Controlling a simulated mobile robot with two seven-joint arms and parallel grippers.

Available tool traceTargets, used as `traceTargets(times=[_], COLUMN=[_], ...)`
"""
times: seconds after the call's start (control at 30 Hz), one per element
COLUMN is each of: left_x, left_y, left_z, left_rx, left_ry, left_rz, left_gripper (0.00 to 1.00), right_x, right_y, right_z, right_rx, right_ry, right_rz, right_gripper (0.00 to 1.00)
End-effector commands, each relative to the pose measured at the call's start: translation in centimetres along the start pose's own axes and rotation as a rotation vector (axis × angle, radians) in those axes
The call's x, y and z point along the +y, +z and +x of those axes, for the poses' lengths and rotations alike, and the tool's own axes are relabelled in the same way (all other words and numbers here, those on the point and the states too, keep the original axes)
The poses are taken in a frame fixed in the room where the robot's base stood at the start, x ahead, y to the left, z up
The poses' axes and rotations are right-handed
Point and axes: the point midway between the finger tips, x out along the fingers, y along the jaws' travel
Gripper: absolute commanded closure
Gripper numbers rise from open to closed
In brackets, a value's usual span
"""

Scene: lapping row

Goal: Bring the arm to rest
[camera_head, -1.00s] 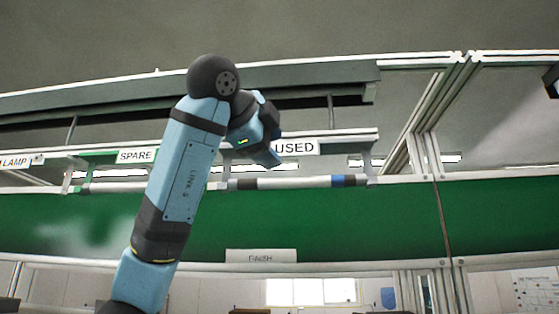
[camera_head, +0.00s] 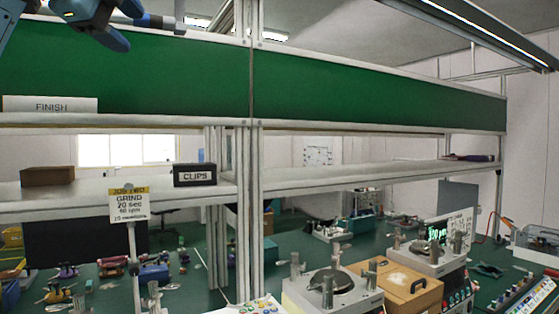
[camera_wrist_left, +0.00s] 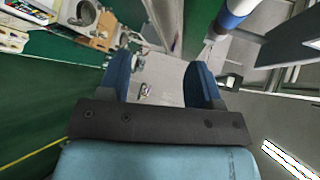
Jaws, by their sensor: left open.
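My left gripper (camera_head: 122,24) is at the top left corner of the head view, partly cut off by the frame. In the left wrist view its two blue fingers (camera_wrist_left: 160,76) stand wide apart with nothing between them. My right gripper is in neither view.
A green panel (camera_head: 370,92) with a FINISH label (camera_head: 50,105) spans the back. Below is a shelf with a CLIPS box (camera_head: 195,175) and a brown box (camera_head: 47,176).

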Motion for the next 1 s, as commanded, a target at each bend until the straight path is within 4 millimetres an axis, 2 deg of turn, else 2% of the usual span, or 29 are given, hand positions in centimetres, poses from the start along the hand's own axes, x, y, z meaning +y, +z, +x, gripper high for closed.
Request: traceTargets(times=[0.03, 0.1, 0.2, 0.33, 0.5, 0.63, 0.8, 1.0], left_x=[1.7, 4.1, 7.8, 12.8, 18.8, 23.0, 28.1, 34.7], left_y=[-1.7, -4.2, -7.6, -11.7, -16.0, -18.1, -19.2, -18.6], left_z=[3.4, 6.9, 11.0, 14.7, 17.4, 18.5, 19.5, 21.0], left_rx=[0.102, 0.252, 0.465, 0.732, 1.034, 1.204, 1.316, 1.268], left_ry=[0.038, 0.061, 0.072, 0.047, -0.044, -0.146, -0.296, -0.444], left_rz=[0.051, 0.117, 0.177, 0.194, 0.110, -0.027, -0.283, -0.646], left_gripper=[0.42, 0.42, 0.42, 0.42, 0.42, 0.42, 0.42, 0.42], right_x=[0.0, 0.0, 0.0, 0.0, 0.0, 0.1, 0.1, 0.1], right_y=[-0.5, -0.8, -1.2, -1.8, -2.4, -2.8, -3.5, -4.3], right_z=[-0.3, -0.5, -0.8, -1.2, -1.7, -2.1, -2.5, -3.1], right_rx=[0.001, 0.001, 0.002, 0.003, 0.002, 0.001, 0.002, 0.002], right_ry=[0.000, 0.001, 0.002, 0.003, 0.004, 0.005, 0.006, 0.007], right_rz=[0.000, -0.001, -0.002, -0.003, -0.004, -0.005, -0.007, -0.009], right_gripper=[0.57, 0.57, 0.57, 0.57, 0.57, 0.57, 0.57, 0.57])
